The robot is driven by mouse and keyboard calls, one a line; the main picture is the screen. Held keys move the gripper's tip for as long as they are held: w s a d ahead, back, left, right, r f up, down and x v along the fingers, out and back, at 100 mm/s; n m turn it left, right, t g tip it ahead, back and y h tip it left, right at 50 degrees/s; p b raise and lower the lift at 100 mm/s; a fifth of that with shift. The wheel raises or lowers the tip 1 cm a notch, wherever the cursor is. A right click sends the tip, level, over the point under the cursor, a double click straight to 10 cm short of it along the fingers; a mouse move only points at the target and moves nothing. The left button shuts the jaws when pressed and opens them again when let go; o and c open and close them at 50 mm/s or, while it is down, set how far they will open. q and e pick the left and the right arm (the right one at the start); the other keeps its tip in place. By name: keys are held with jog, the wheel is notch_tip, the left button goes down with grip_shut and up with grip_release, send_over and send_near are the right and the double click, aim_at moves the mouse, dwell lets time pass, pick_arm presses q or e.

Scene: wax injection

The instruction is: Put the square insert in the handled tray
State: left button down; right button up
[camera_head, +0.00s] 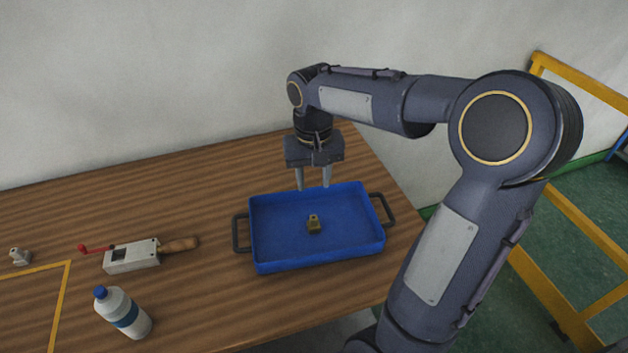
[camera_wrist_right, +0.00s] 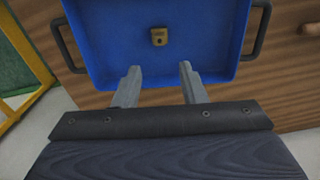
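The square insert (camera_head: 313,223) is a small brass-coloured block with a knob on top. It lies on the floor of the blue handled tray (camera_head: 270,262), near its middle. In the right wrist view the insert (camera_wrist_right: 159,37) also lies inside the tray (camera_wrist_right: 100,62). My right gripper (camera_head: 314,187) is above the tray's back edge, with its fingers apart and nothing between them. The right wrist view shows the same open fingers (camera_wrist_right: 158,72), apart from the insert. My left gripper is not in view.
A metal box with a wooden handle and red crank (camera_head: 132,256) lies left of the tray. A bottle (camera_head: 123,312) stands at the front left, and a small pale part (camera_head: 19,256) is at the far left. Yellow rails (camera_head: 575,215) stand right of the table.

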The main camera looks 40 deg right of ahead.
jog(key=s+a+n+t+y, duration=0.1)
jog(key=s+a+t+y, duration=0.1)
jog(key=s+a, duration=0.3)
jog(key=s+a+n+t+y, duration=0.1)
jog(key=s+a, duration=0.5)
jog(key=s, duration=0.6)
jog(key=n+t, duration=0.1)
jog(key=t, duration=0.1)
jog(key=shift+f+t+y, duration=0.3)
jog(key=shift+y, duration=0.1)
